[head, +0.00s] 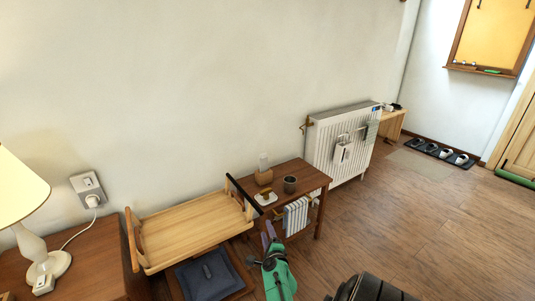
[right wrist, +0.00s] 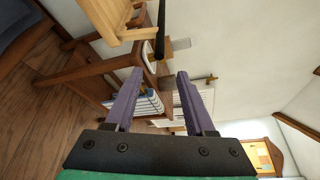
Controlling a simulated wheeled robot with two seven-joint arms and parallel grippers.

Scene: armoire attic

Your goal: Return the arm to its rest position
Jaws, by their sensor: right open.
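My right gripper (head: 268,236) has purple fingers on a green arm and is at the lower middle of the head view, in front of the small brown table. In the right wrist view its two purple fingers (right wrist: 157,95) stand apart with nothing between them. The small brown table (head: 313,181) and the white radiator (right wrist: 205,92) show beyond the fingers. My left gripper is not in view.
A light wooden tray (head: 190,232) with a black bar at its right side stands left of the table. A white radiator (head: 335,155) stands behind. A lamp (head: 38,240) is at the left.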

